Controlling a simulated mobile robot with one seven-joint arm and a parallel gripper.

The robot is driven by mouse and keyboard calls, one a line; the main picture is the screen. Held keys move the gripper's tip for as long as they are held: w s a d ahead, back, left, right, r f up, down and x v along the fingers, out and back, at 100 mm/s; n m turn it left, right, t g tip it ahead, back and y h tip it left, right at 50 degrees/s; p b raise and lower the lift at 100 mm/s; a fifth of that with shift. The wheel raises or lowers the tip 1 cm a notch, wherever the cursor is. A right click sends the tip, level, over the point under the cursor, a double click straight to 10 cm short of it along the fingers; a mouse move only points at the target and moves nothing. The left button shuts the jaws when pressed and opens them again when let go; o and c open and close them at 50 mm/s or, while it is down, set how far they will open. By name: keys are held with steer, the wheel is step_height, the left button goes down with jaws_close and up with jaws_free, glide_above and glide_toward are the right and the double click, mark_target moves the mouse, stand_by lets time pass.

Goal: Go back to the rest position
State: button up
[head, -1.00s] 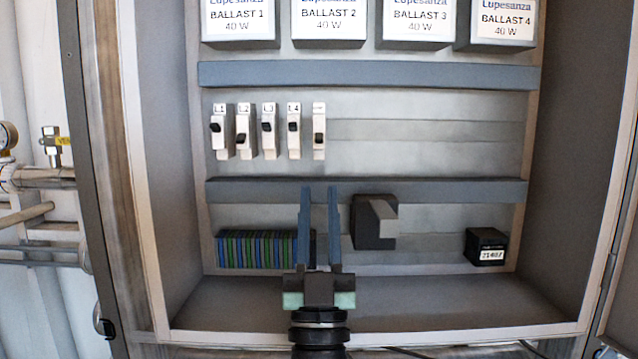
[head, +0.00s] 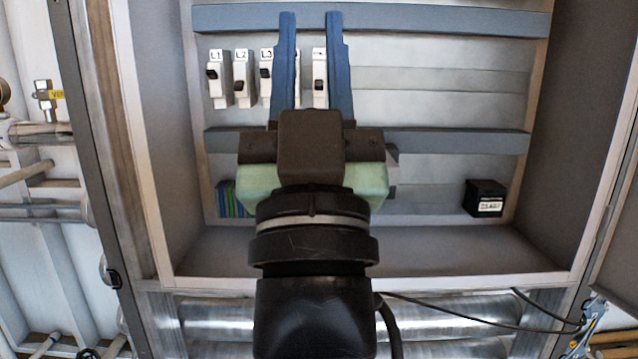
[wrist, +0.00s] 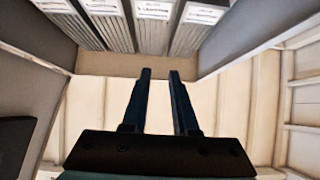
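My gripper (head: 310,18) is in the middle of the head view, pointing up in front of the open cabinet, with its two blue fingers apart and nothing between them. The fingers overlap the row of small white breakers (head: 219,80) in the picture and partly hide those on the right. In the wrist view, my gripper (wrist: 160,72) is also open and empty, pointing toward the upper cabinet with the ballast boxes (wrist: 150,25) above.
The cabinet has a blue duct (head: 440,20) above the breakers and another (head: 460,142) below. Black cables (head: 470,320) hang below the cabinet.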

steer(key=s+r+h, duration=0.1)
steer(key=s, duration=0.5)
step_height(320, 180, up, 34)
steer(key=p, duration=3.3)
steer(key=shift+s+d+m+p, duration=0.2)
steer(key=shift+d+m+p, duration=0.05)
steer(key=shift+m+p, duration=0.05)
steer(key=shift+s+f+g, duration=0.1)
steer(key=shift+f+g, duration=0.05)
steer(key=shift+g, duration=0.15)
